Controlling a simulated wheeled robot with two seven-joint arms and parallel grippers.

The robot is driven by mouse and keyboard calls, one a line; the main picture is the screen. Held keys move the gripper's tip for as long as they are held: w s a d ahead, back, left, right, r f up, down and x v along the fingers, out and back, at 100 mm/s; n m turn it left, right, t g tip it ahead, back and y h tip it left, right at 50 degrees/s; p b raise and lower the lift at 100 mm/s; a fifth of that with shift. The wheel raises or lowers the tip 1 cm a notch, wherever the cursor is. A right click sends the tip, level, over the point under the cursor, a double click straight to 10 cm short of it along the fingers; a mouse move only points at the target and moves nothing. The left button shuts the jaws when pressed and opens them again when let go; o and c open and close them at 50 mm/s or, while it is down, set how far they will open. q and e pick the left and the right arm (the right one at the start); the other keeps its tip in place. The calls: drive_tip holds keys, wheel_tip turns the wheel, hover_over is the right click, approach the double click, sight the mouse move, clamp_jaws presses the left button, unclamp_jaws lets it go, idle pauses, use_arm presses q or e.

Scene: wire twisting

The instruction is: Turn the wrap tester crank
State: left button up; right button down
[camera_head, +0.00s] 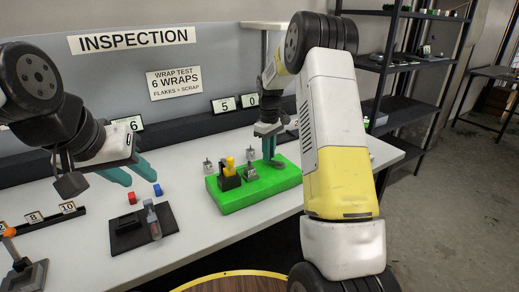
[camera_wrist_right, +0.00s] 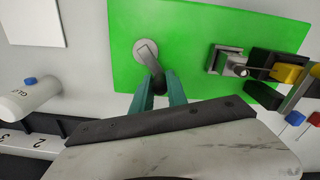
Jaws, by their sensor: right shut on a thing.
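The wrap tester has a bright green base (camera_head: 235,200) on the white table; the base also fills much of the right wrist view (camera_wrist_right: 205,25). Small grey posts and a black block with a yellow part (camera_head: 231,167) stand on it. My right gripper (camera_head: 271,160) points down over its right part. In the right wrist view its teal fingers (camera_wrist_right: 158,92) are shut on the grey crank (camera_wrist_right: 149,58); the held end is partly hidden between them. My left gripper (camera_head: 129,174) is empty at the left above the table, its teal fingers apart.
Numbered tags (camera_head: 34,217) stand at the left. A white bottle (camera_wrist_right: 30,101) shows in the right wrist view. The front tabletop is mostly clear.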

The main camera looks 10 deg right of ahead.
drive_tip(key=m, duration=0.2)
drive_tip(key=w+d+m, duration=0.1)
drive_tip(key=m, duration=0.1)
drive_tip(key=shift+w, duration=0.1)
drive_tip(key=shift+w+d+m, duration=0.15)
drive_tip(key=shift+d+m, duration=0.15)
drive_tip(key=shift+m, duration=0.55)
drive_tip(key=shift+w+d+m, duration=0.15)
drive_tip(key=shift+d+m, duration=0.1)
drive_tip(key=shift+m, duration=0.6)
drive_tip(key=c, duration=1.3)
unclamp_jaws()
wheel_tip(320, 180, up, 8)
drive_tip(key=shift+f, duration=0.1)
